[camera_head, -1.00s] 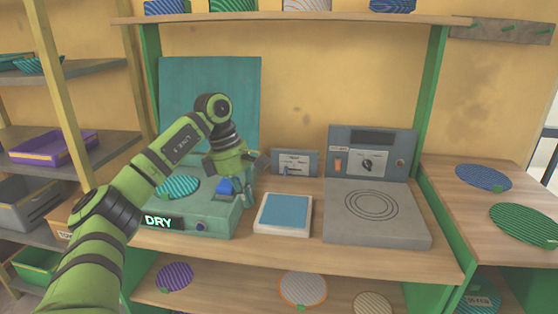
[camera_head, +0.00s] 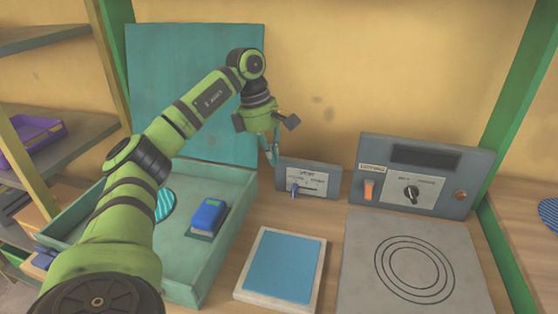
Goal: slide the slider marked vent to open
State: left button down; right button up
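The grey vent box (camera_head: 323,172) stands at the back of the table against the wall, with a small label and a horizontal slot on its face. Its blue slider knob (camera_head: 294,190) sits toward the left end of the slot. The lettering under the label is too small to read surely. My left gripper (camera_head: 271,157) points down just left of the vent box, its teal fingers near the box's upper left edge and apart from the knob. The fingers overlap in this view, so their opening is unclear. My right gripper is out of view.
A blue pad (camera_head: 284,266) lies in front of the box. A grey control panel (camera_head: 440,160) and ringed plate (camera_head: 365,262) stand to the right.

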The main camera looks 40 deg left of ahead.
aim_at(294, 190)
pick_arm(q)
jog(key=x, duration=0.4)
jog(key=shift+s+d+f, duration=0.25)
jog(key=shift+s+f, duration=0.05)
jog(key=shift+f, duration=0.05)
jog(key=x, duration=0.3)
jog(key=shift+w+f, duration=0.2)
jog(key=shift+f, duration=0.25)
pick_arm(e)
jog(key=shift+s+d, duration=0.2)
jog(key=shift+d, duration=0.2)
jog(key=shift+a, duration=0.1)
pick_arm(q)
jog(key=shift+w+d, duration=0.15)
jog(key=shift+d, duration=0.05)
jog(key=w+d, duration=0.1)
jog(key=d+p, duration=0.1)
jog(key=d, duration=0.1)
jog(key=w+d+p, duration=0.1)
jog(key=d, duration=0.1)
jog(key=shift+w+r, duration=0.1)
jog(key=shift+w, duration=0.3)
jog(key=shift+d, duration=0.1)
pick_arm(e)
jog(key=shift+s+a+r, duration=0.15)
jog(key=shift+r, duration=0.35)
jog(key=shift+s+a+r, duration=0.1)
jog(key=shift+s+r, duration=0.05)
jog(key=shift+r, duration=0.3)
